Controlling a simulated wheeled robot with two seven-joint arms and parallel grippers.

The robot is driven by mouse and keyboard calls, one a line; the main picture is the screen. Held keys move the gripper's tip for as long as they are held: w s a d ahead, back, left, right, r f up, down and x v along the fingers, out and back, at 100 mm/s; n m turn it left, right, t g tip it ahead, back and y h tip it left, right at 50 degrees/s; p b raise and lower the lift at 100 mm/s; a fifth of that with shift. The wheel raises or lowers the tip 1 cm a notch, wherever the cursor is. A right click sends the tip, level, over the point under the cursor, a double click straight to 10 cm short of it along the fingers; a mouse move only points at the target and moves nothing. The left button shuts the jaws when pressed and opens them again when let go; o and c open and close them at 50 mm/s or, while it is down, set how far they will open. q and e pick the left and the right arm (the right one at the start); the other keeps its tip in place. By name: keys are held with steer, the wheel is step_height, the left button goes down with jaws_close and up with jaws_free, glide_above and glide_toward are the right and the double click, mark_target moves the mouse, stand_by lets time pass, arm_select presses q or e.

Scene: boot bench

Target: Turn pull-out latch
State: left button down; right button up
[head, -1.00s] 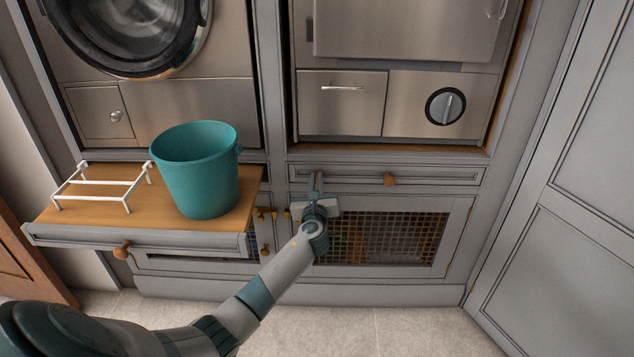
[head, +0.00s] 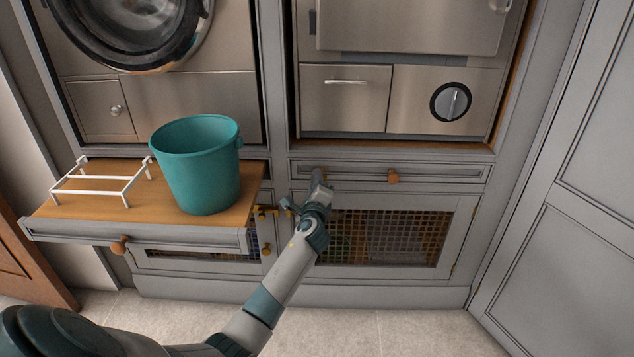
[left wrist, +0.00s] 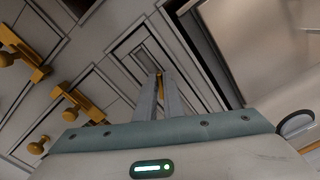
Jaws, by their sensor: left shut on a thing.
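My left gripper (head: 318,176) is at the left end of the closed right-hand pull-out front (head: 440,173), below the right appliance. In the left wrist view its two fingers (left wrist: 161,88) are close together, with a small brass-coloured piece (left wrist: 160,84) between them. I take this piece for the pull-out latch; the fingers hide most of it, so its angle cannot be told. The gripper is rolled over, with its wide body tilted. My right gripper is in neither view.
The left pull-out (head: 60,207) is out, with a teal bucket (head: 197,170) and a white wire rack (head: 100,178) on it. A wooden knob (head: 393,176) sits right of my gripper. Brass fittings (head: 265,212) and a mesh door (head: 385,240) are below. The floor in front is clear.

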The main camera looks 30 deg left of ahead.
arm_select(q)
steer(key=n, duration=0.2)
steer(key=n+b, duration=0.1)
steer(key=n, duration=0.3)
steer(key=shift+s+f+b, duration=0.1)
steer(key=shift+f+b, duration=0.25)
steer(key=shift+b, duration=0.05)
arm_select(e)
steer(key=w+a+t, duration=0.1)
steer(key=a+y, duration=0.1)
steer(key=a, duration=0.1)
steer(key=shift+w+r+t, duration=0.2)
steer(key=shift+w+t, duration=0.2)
arm_select(q)
steer(key=c, duration=1.9)
jaws_free()
steer(key=shift+a, duration=0.1)
steer(key=shift+o, duration=0.2)
